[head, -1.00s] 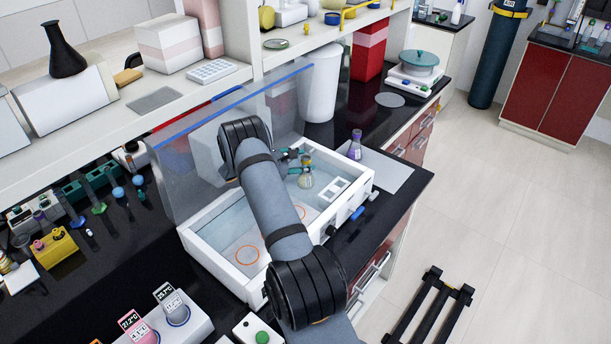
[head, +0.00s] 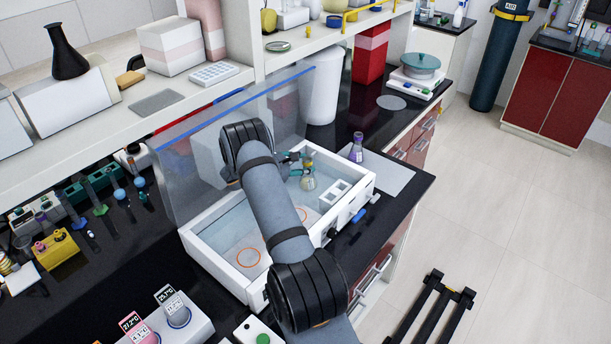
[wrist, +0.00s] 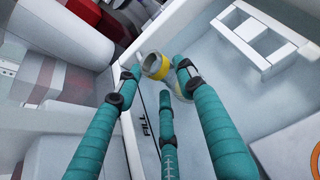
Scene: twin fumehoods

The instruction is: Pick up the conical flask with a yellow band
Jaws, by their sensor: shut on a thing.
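The conical flask with a yellow band (head: 308,181) is inside the white open-topped box, towards its far right part. In the wrist view its yellow-banded neck (wrist: 157,66) sits between my fingertips, and most of its body is hidden behind the fingers. My gripper (head: 296,164) has teal fingers and is shut on the flask's neck; the fingers also fill the wrist view (wrist: 155,82). I cannot tell whether the flask touches the box floor.
The white box (head: 222,271) has a raised clear lid (head: 185,175) behind it and a white rack (head: 334,190) inside at right. A shelf (head: 120,122) runs behind.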

